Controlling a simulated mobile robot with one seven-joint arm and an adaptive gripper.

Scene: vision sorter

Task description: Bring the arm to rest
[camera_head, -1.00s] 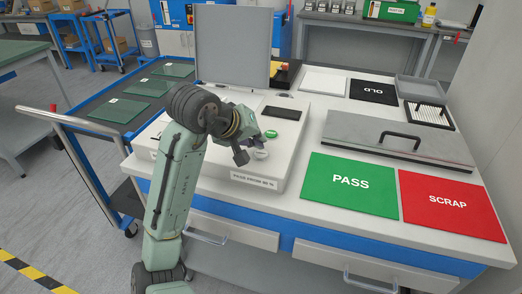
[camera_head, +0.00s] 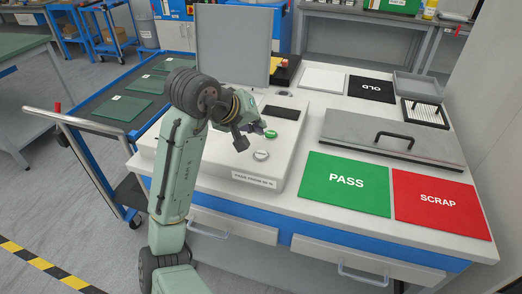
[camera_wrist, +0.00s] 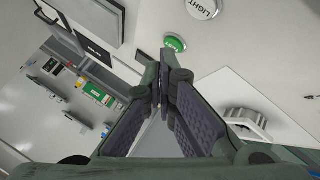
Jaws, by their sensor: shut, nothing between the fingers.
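My arm rises at the left of the head view and bends over the white inspection station (camera_head: 215,166). My gripper (camera_head: 241,142) hangs over the station's front part, left of a green button (camera_head: 270,134) and a round white button (camera_head: 261,155). The fingers are shut with nothing between them. In the wrist view, the fingertips (camera_wrist: 168,58) meet near the centre. The green button (camera_wrist: 175,43) and the white button marked LIGHT (camera_wrist: 202,7) show beyond them. I cannot tell the exact gap between fingertips and station.
A grey upright panel (camera_head: 232,45) stands behind the arm. Right on the bench lie a green PASS mat (camera_head: 346,200), a red SCRAP mat (camera_head: 440,218) and a grey lid with a handle (camera_head: 392,148). A blue cart (camera_head: 100,125) with green boards stands left.

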